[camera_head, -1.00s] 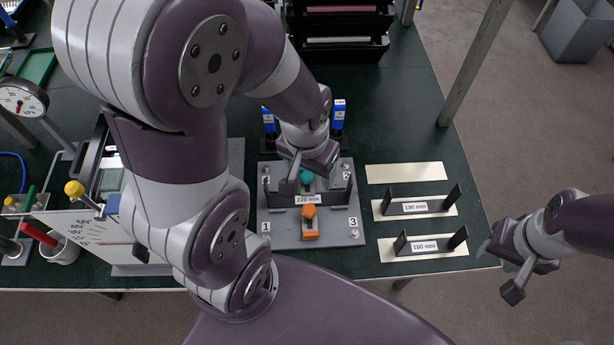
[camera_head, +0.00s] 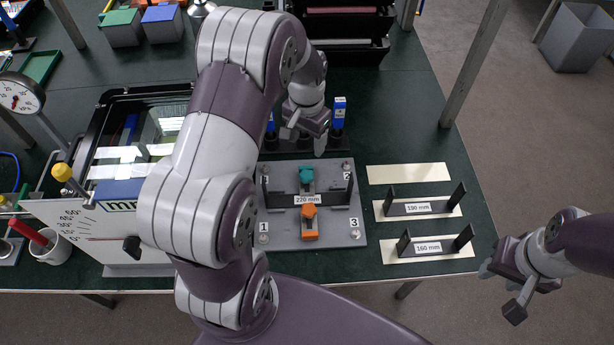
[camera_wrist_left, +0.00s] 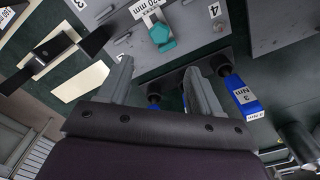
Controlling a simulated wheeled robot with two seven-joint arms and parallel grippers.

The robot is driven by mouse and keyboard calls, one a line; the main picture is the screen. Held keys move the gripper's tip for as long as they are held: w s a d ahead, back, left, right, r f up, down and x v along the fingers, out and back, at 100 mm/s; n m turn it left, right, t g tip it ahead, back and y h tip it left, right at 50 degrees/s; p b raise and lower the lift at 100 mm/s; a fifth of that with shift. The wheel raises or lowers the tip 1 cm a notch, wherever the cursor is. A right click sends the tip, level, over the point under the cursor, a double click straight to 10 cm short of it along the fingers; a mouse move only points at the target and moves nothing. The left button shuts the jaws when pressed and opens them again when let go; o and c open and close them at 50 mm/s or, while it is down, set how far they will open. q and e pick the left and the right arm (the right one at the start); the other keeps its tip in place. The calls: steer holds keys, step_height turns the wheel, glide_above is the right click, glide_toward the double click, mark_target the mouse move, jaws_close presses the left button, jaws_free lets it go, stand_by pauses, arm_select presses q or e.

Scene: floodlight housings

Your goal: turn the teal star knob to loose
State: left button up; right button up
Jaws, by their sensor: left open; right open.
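The teal star knob (camera_head: 306,174) sits on the grey fixture plate (camera_head: 340,236), behind the 220 mm bar. It also shows in the left wrist view (camera_wrist_left: 162,36), beyond the fingertips. My left gripper (camera_head: 303,143) is behind the knob, near the blue-handled drivers, apart from the knob. In the left wrist view its two fingers (camera_wrist_left: 158,68) stand open with nothing between them. An orange knob (camera_head: 309,212) with an orange block sits in front of the teal one. My right gripper (camera_head: 499,291) is open and empty, off the table's right front corner.
A blue-labelled driver (camera_head: 339,108) stands behind the plate; its 3 Nm label (camera_wrist_left: 240,98) is close to my left fingers. Bars marked 190 mm (camera_head: 418,208) and 160 mm (camera_head: 428,247) lie right of the plate. A glass-topped test box (camera_head: 118,205) stands left.

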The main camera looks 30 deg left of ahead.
mark_target(306, 174)
arm_select(q)
step_height(306, 174, down, 13)
steer(key=shift+s+r+p, duration=0.1)
steer(key=shift+r+p, duration=0.1)
steer(key=shift+p, duration=0.25)
steer(key=c, duration=1)
